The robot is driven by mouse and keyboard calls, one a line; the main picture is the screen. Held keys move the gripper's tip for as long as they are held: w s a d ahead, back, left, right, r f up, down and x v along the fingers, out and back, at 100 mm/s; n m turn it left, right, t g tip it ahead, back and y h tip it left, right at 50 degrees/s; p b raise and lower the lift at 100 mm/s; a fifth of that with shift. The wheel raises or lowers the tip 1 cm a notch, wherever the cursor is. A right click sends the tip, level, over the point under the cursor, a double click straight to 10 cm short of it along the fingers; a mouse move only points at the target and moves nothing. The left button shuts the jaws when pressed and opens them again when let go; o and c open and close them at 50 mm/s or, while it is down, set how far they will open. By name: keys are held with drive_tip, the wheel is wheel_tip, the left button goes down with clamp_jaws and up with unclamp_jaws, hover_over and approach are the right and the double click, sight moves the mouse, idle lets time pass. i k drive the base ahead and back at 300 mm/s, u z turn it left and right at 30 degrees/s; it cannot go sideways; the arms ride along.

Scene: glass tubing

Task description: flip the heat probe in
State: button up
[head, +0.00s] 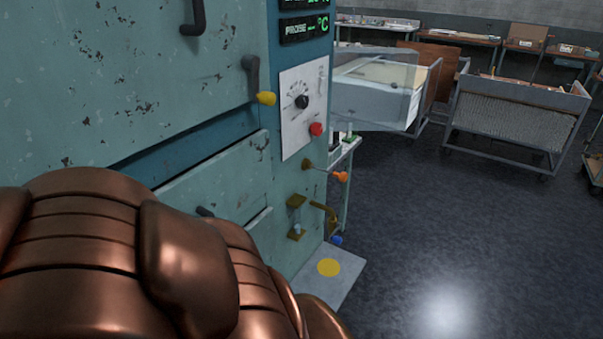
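A teal, chipped oven cabinet (225,190) fills the left side. Low on its narrow right face, a thin rod with an orange knob (340,177) sticks out to the right. Below it are brass brackets (296,201) and a bent brass arm (325,209). A small blue knob (336,240) shows lower down. I cannot tell for certain which of these is the heat probe. A display labelled PROBE (304,28) glows green at the top. My copper arm covers the lower left; my gripper is not in view.
A white dial panel (304,105) has a red knob (316,129); a yellow-tipped lever (266,98) is beside it. A grey plate with a yellow disc (328,268) sits at the cabinet's foot.

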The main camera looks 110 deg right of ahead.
sight(342, 177)
drive_tip(key=z, duration=1.3)
drive_tip(key=k, duration=0.8)
drive_tip(key=z, duration=2.65)
drive_tip(key=k, duration=0.6)
drive_tip(key=u, duration=0.6)
drive_tip(key=i, duration=1.25)
drive_tip(key=z, duration=0.2)
